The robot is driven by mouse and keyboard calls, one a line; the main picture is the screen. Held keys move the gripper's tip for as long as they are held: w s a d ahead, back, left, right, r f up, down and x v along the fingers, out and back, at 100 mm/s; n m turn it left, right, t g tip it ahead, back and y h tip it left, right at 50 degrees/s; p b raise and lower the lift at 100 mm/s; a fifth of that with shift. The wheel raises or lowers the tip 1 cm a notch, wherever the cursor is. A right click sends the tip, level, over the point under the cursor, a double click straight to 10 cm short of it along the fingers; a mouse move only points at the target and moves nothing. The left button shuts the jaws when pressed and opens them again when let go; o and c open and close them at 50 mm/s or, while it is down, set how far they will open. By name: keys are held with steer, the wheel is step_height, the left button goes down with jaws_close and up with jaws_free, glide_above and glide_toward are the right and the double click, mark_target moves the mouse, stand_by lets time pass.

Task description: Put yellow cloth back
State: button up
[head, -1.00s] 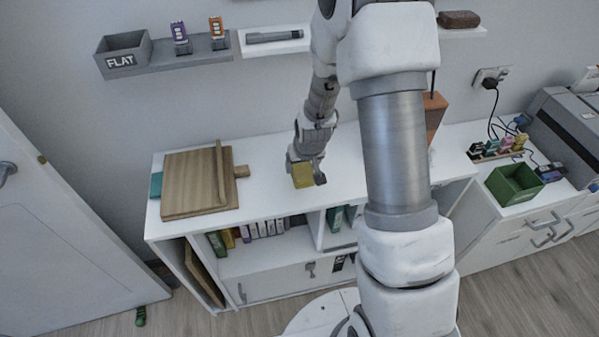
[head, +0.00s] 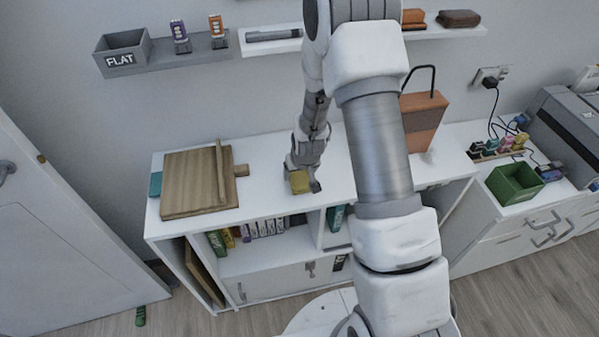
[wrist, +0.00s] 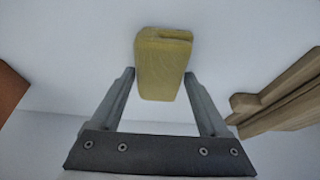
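The yellow cloth (head: 299,182) is a small folded block at the end of my arm, over the white desk top near its front edge. My gripper (wrist: 158,75) has one finger along each side of the cloth (wrist: 162,62) in the wrist view and is shut on it. The cloth sticks out past the fingertips. I cannot tell for sure whether its underside touches the desk.
A wooden board (head: 190,190) lies on the desk to the left. An orange-brown case (head: 424,122) stands at the back right. A wall shelf holds a grey FLAT bin (head: 122,54). A green bin (head: 514,184) is at far right. The desk between board and cloth is clear.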

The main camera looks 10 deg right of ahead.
steer(key=shift+o, duration=1.3)
steer(key=shift+s+r, duration=0.1)
steer(key=shift+r, duration=0.35)
steer(key=w+p+v, duration=0.1)
steer(key=v, duration=1.9)
steer(key=s+r+t, duration=0.1)
steer(key=s+r, duration=1.5)
steer(key=s, duration=0.3)
steer(key=shift+s, duration=0.25)
